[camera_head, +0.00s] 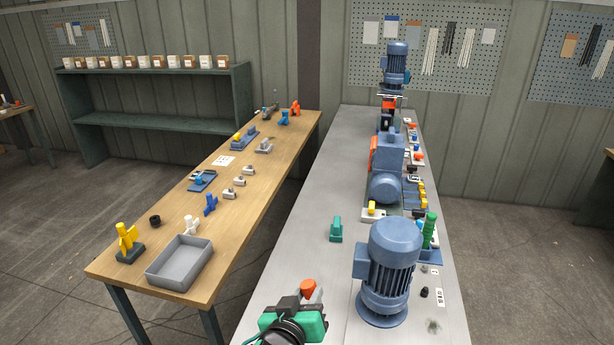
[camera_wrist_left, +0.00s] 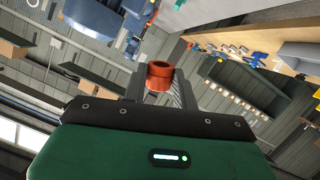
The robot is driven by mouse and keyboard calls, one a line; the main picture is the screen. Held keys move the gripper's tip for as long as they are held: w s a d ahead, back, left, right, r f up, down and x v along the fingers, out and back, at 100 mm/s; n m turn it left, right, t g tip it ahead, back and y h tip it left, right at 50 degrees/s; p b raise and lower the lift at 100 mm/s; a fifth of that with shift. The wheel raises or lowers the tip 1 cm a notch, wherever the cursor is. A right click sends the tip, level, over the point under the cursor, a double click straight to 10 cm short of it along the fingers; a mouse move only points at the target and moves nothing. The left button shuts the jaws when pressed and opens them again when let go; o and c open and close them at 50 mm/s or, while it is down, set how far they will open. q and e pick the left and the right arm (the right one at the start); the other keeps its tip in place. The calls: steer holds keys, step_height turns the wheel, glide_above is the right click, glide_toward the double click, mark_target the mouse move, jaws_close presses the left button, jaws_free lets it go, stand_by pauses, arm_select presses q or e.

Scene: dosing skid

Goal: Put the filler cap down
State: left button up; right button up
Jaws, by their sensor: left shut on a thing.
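The filler cap is an orange-red round piece (camera_head: 307,286). My left gripper (camera_head: 309,298) is shut on it and holds it above the near end of the grey bench, left of the big blue motor. The left wrist view also shows the cap (camera_wrist_left: 160,72) between the two dark fingers, with its round open end showing. Part of the cap is hidden by the fingers. My right gripper is not in view.
A blue motor (camera_head: 389,265) stands just right of my left gripper. A small green block (camera_head: 336,230) sits beyond it on the grey bench (camera_head: 290,250). The wooden table (camera_head: 240,215) at left carries a grey tray (camera_head: 180,284) and several small parts. The bench's left strip is clear.

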arm_select(q)
steer(key=s+a+f+n+y, duration=0.1)
steer(key=s+a+f+y, duration=0.1)
steer(key=a, duration=0.8)
steer(key=s+a+f+n+y, duration=0.2)
steer(key=s+a, duration=0.3)
steer(key=a, duration=0.6)
steer(key=shift+s+a+f+n+t+y, duration=0.15)
steer(key=shift+a+f+n+t+y, duration=0.2)
steer(key=shift+f, duration=0.55)
steer(key=shift+d, duration=0.1)
steer(key=shift+d+r, duration=0.1)
